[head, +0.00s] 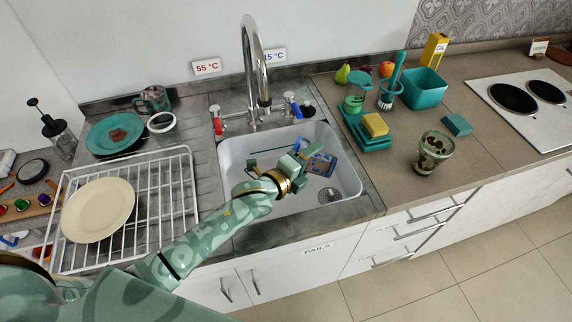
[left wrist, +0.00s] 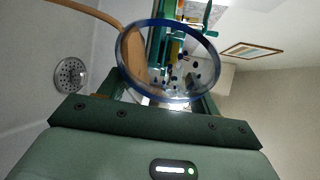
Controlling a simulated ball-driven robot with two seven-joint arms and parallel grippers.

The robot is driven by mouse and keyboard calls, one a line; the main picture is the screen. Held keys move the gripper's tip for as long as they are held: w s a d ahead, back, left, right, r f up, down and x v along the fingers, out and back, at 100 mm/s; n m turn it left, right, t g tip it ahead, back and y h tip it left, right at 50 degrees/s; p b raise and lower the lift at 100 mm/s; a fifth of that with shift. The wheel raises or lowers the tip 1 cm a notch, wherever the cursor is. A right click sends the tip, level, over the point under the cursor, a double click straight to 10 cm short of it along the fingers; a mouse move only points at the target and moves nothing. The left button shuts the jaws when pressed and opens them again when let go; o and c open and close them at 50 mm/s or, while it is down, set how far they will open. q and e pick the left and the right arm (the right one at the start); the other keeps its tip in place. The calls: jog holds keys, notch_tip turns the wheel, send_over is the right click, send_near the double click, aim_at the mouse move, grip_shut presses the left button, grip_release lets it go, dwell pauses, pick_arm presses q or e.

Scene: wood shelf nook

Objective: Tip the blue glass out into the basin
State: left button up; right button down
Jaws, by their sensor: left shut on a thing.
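My left gripper (head: 302,160) reaches over the white basin (head: 232,165) from the lower left. It is shut on the blue glass (head: 325,166), a clear glass with blue edging, held over the right half of the basin. In the left wrist view the glass (left wrist: 124,62) shows its round blue rim between the fingers. Small dark blue spots show within the rim; I cannot tell whether they are contents or pattern. The glass looks tilted, but its exact angle is unclear. The drain (head: 330,196) is below it, also in the left wrist view (left wrist: 70,75). My right gripper is out of view.
The chrome tap (head: 251,60) rises behind the basin. A white rack with a cream plate (head: 98,210) stands left.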

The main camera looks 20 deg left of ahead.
pick_arm(q)
jog(key=shift+w+a+r+n+t+h, duration=0.1)
jog(key=shift+a+r+n+t+h, duration=0.2)
jog(key=shift+n, duration=0.4)
jog(key=shift+a+r+n+t+h, duration=0.1)
jog(key=shift+a+r+n+h, duration=0.25)
jog(key=shift+n, duration=0.35)
dwell(1.4)
